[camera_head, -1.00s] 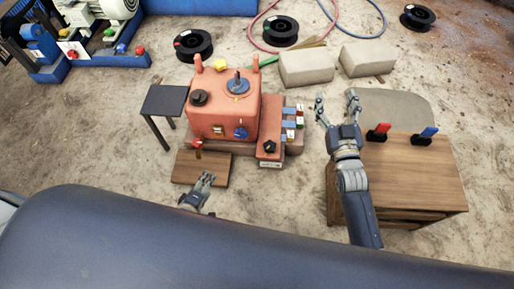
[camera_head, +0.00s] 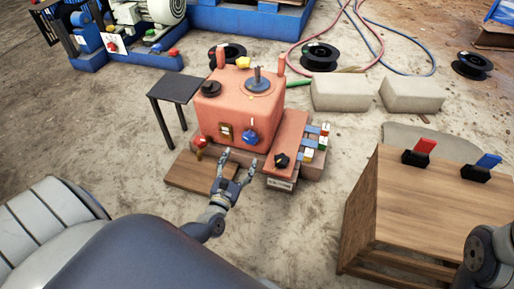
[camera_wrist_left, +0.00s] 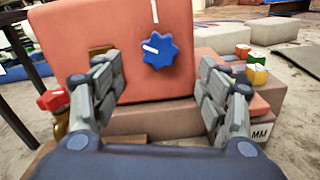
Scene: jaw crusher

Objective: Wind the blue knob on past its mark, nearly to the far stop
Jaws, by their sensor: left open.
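The blue knob (camera_head: 250,137) is on the front face of the orange crusher box (camera_head: 216,112). In the left wrist view the knob (camera_wrist_left: 160,51) is star-shaped. Its white pointer line aims left and slightly up, while a white mark (camera_wrist_left: 155,12) stands on the box above it. My left gripper (camera_head: 240,157) is open in front of the box, just below and short of the knob. In the left wrist view its fingers stand either side of the knob, apart from it. My right gripper is out of view; only part of my right arm shows at the lower right.
A red knob (camera_head: 199,142) is left of my left gripper and a black knob (camera_head: 281,159) right. Coloured blocks (camera_head: 309,154) lie beside the box. A dark side table (camera_head: 175,88) stands left. A wooden table (camera_head: 425,205) with red and blue switches stands right.

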